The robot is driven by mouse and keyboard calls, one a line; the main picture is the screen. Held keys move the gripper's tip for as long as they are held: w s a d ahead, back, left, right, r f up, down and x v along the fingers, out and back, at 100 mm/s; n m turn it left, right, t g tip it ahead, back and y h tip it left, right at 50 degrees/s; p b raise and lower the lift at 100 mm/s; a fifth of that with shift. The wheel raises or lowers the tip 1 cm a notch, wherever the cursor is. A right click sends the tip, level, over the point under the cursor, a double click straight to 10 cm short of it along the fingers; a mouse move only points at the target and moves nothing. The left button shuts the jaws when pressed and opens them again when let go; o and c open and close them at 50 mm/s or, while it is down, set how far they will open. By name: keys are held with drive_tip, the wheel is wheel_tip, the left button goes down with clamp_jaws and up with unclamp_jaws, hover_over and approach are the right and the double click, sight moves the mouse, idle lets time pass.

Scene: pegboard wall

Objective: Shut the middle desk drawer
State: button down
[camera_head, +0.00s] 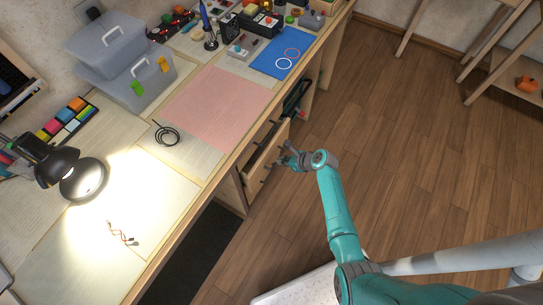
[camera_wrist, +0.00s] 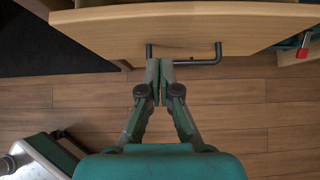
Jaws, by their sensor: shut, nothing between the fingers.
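The desk's drawer unit shows in the head view below the desktop's right edge. One wooden drawer (camera_head: 262,165) stands pulled out there; I cannot tell for sure which level it is. In the wrist view its pale wooden front (camera_wrist: 200,27) spans the top, with a dark bar handle (camera_wrist: 205,60) along its lower part. My gripper (camera_wrist: 160,68) is shut and empty, its fingertips close to the handle's left end. I cannot tell whether they touch the handle or the front. In the head view my gripper (camera_head: 284,160) is beside the drawer front, from the floor side.
Dark green and red items (camera_head: 297,100) show beyond the drawer. The desktop carries a lit lamp (camera_head: 80,178), a pink mat (camera_head: 218,107) and grey bins (camera_head: 125,65). A dark mat (camera_head: 195,258) lies under the desk. The wooden floor (camera_head: 400,150) to the right is clear.

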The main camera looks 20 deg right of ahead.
sight(266, 156)
drive_tip(key=shift+w+a+f, duration=0.25)
drive_tip(key=shift+w+a, duration=0.45)
drive_tip(key=shift+w, duration=0.3)
drive_tip(key=shift+w+a+f, duration=0.2)
drive_tip(key=shift+w+a, duration=0.5)
drive_tip(key=shift+w, duration=0.25)
